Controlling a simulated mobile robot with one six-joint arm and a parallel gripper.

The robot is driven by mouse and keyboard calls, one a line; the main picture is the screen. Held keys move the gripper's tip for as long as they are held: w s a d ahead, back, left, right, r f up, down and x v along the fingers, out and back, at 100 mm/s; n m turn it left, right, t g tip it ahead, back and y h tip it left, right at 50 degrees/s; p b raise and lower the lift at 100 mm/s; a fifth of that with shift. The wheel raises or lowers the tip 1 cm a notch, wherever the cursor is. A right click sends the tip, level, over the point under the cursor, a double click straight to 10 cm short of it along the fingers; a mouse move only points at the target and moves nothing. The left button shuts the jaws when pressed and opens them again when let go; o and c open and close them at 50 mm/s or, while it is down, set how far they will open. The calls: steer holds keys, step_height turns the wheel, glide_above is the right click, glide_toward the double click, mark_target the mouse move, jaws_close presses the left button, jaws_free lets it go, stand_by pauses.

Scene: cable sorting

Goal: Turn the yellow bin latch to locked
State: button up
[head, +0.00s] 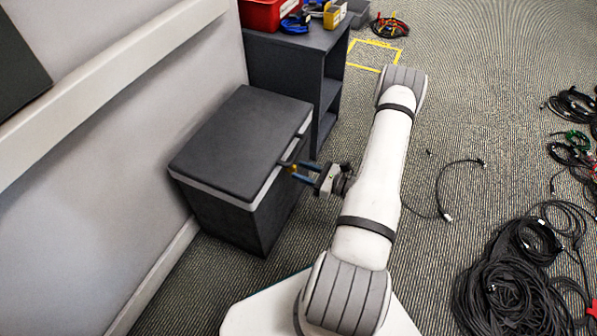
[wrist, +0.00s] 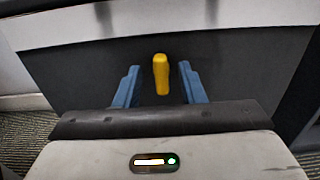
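The yellow latch (wrist: 161,74) sits on the dark front face of the grey bin, below its light rim. It stands upright in the wrist view. My gripper (wrist: 160,86) is open, with one blue finger on each side of the latch and a visible gap on both sides. In the head view my gripper (head: 297,168) is at the bin's right side, and only a small bit of yellow shows near the fingertips. The bin (head: 228,215) has a closed dark lid (head: 243,140) and stands against the wall.
A dark shelf unit (head: 297,45) stands behind the bin, with a red container (head: 262,14) and cables on top. Black cable coils (head: 505,290) lie on the floor at right. A loose cable (head: 440,190) lies near my arm.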

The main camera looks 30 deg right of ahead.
steer(key=shift+x, duration=1)
steer(key=shift+c, duration=0.2)
jaws_close()
